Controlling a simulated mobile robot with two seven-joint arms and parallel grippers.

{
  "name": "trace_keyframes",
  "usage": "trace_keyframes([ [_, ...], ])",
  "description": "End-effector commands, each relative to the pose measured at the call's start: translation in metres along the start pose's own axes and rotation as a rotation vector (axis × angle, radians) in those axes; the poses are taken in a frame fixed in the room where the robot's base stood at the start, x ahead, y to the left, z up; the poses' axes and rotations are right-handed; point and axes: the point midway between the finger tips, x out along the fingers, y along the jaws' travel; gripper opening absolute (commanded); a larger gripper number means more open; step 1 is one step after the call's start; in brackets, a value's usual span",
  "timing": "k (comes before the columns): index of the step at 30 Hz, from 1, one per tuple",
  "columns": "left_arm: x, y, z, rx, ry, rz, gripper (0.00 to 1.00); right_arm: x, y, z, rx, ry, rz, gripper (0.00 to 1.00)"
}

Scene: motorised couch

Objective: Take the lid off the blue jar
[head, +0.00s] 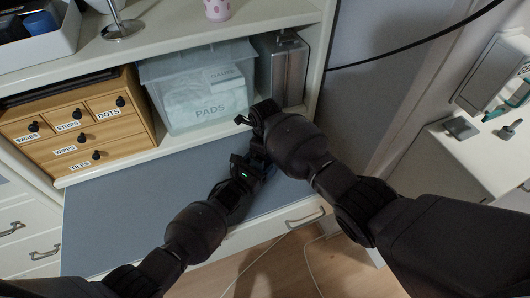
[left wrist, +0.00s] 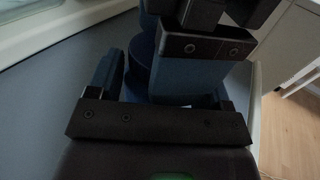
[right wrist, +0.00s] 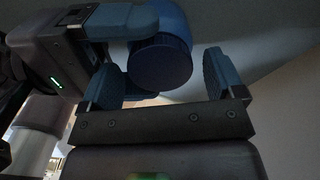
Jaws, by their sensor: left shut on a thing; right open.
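The blue jar (right wrist: 172,22) is held by my left gripper (head: 250,165), above the grey desk surface. In the right wrist view its ridged round lid (right wrist: 160,64) faces my right gripper. My left gripper enters that view from the left, with its fingers shut on the jar. My right gripper (head: 258,122) is open, one finger on each side of the lid; I cannot tell whether they touch it. In the left wrist view, part of the jar (left wrist: 141,62) shows behind my right gripper. The jar is mostly hidden by the grippers in the head view.
The grey desk surface (head: 110,215) is clear to the left. Behind it stand a wooden drawer box (head: 85,140), a clear bin labelled PADS (head: 155,75) and a metal case (head: 284,70). A side table (head: 455,160) with small items is at the right.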

Motion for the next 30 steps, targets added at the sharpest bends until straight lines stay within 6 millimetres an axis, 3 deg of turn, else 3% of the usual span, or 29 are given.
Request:
trace_keyframes([
  [12, 0.000, 0.000, 0.000, 0.000, 0.000, 0.000, 0.07, -0.037, 0.000, 0.000, 0.000, -0.001, 0.000, 0.88],
  [20, 0.000, 0.000, 0.000, 0.000, 0.000, 0.000, 0.07, -0.049, -0.002, 0.002, -0.001, -0.003, -0.006, 0.84],
  [26, 0.000, 0.000, 0.000, 0.000, 0.000, 0.000, 0.07, -0.075, -0.034, 0.000, -0.034, 0.026, -0.111, 0.84],
  [30, 0.000, 0.000, 0.000, 0.000, 0.000, 0.000, 0.07, -0.095, -0.049, 0.003, -0.144, 0.051, -0.183, 0.84],
])
